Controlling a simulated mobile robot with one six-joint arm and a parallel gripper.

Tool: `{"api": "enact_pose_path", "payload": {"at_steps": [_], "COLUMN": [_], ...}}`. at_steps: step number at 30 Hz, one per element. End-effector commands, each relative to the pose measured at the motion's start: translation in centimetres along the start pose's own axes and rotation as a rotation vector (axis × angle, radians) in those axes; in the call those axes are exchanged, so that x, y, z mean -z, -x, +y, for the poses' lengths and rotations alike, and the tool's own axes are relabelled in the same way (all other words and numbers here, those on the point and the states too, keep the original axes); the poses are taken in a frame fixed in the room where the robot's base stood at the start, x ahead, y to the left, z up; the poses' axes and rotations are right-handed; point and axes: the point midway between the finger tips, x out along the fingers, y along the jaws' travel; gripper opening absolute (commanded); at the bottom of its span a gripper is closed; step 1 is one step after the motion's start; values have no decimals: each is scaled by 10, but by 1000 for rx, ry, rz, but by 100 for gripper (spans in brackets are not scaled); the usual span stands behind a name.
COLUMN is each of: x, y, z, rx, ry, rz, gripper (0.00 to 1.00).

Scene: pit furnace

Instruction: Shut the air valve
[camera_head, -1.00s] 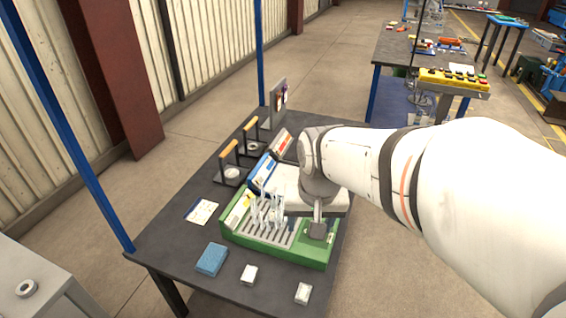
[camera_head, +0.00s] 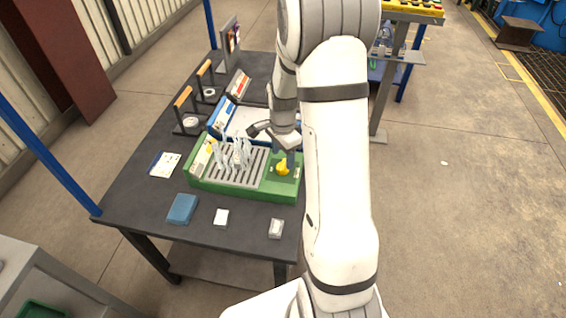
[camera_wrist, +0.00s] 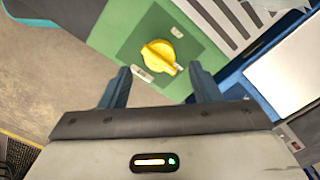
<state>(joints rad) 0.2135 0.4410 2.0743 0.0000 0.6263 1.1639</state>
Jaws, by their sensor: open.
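The air valve is a yellow knob (camera_head: 283,168) on the right end of the green panel (camera_head: 240,188) on the dark table. In the wrist view the knob (camera_wrist: 161,54) has a raised bar that points to the lower right, between two pale labels. My gripper (camera_wrist: 160,72) is open, its two dark fingers spread on either side of the knob's lower edge in the picture, with nothing between them. In the head view my gripper hangs just above and behind the knob, partly hidden by my arm. I cannot tell the exact gap to the knob.
Grey slats and clear upright pieces (camera_head: 238,153) fill the panel's left part. A blue binder (camera_head: 222,113) and two stands with wooden handles (camera_head: 184,97) are behind. Open floor lies to the right.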

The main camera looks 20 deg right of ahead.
Motion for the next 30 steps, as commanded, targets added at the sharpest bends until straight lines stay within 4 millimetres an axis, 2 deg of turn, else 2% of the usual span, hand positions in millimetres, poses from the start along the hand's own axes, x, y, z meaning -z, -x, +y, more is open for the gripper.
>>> {"api": "enact_pose_path", "payload": {"at_steps": [3,7,12,19,30], "x": [0,0,0,0,1], "y": [-21,-36,-43,-44,-43], "z": [1,1,1,1,1], "rx": [-3,-3,0,0,0], "ry": [1,1,1,1,1], "rz": [-1,-1,0,0,0], "gripper": [57,57,57,56,26]}}
